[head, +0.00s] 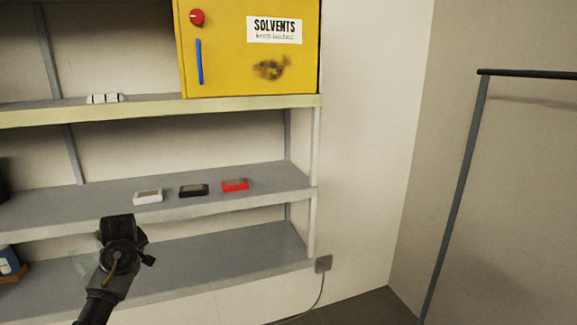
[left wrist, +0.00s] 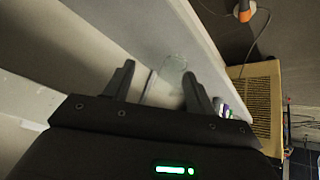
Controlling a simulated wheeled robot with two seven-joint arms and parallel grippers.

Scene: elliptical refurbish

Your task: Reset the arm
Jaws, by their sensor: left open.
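My left arm (head: 108,285) comes in from the lower left in the head view, raised in front of the lower shelves. Its dark gripper end (head: 118,228) shows below the white device on the middle shelf, and its fingers are hard to make out there. In the left wrist view my left gripper (left wrist: 158,88) has its two dark fingers spread apart with nothing held between them. A clear, glass-like thing (left wrist: 174,66) shows beyond the fingers on a shelf surface; it seems apart from them. My right gripper is in neither view.
A white device (head: 148,197), a black device (head: 193,190) and a red device (head: 235,185) lie on the middle shelf (head: 275,176). A yellow solvents cabinet (head: 225,60) stands on the top shelf. A dark metal frame (head: 460,180) stands at right. Between shelf and frame is open room.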

